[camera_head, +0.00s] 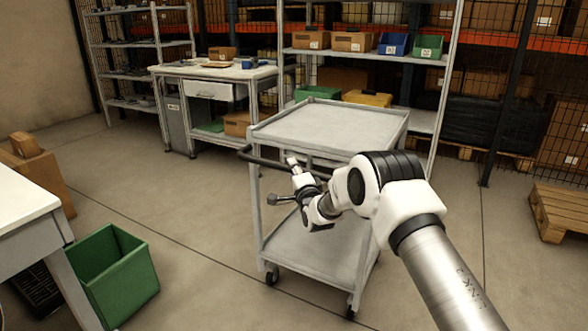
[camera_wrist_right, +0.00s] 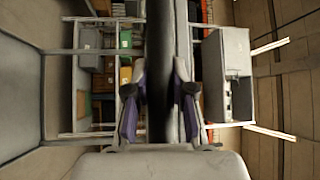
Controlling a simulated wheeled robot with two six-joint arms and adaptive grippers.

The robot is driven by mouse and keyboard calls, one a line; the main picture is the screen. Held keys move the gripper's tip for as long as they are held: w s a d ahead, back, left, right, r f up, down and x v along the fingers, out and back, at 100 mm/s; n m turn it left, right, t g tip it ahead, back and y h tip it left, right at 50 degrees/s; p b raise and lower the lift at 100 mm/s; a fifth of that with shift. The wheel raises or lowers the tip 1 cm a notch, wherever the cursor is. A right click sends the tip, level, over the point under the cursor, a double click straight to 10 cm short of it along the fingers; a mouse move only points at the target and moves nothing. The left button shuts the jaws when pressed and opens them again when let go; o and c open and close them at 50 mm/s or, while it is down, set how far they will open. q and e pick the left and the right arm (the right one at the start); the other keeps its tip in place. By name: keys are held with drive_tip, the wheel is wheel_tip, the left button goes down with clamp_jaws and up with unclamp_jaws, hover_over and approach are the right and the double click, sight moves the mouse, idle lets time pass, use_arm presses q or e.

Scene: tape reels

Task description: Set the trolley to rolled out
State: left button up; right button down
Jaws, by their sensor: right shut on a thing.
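The grey two-shelf trolley (camera_head: 330,127) stands on its castors in the middle of the head view. Its dark push handle (camera_head: 262,158) runs along the near left end, below the top shelf's edge. My right gripper (camera_head: 296,168) is at this handle and shut on it. In the wrist view the handle (camera_wrist_right: 160,45) runs between the two fingers of the right gripper (camera_wrist_right: 159,108), and the trolley's top (camera_wrist_right: 18,95) fills the left side. My right arm hides part of the trolley's right side. My left gripper is in no view.
A green bin (camera_head: 115,275) and a white table (camera_head: 25,205) stand at the left front. A workbench (camera_head: 215,70) and a shelf rack (camera_head: 425,120) stand behind the trolley. A wooden pallet (camera_head: 560,208) lies at the right. The floor between bin and trolley is clear.

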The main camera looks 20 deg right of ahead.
drive_tip(key=shift+d+r, duration=0.1)
drive_tip(key=shift+r, duration=0.05)
drive_tip(key=c, duration=1.3)
unclamp_jaws()
drive_tip(key=o, duration=0.3)
drive_tip(key=shift+w+d+f, duration=0.1)
drive_tip(key=shift+w+f, duration=0.05)
drive_tip(key=shift+f, duration=0.05)
drive_tip(key=shift+o, duration=0.2)
drive_tip(key=s+a+f, duration=0.1)
drive_tip(key=s, duration=1.1)
drive_tip(key=shift+a+f, duration=0.2)
drive_tip(key=shift+f, duration=0.1)
drive_tip(key=shift+w, duration=0.1)
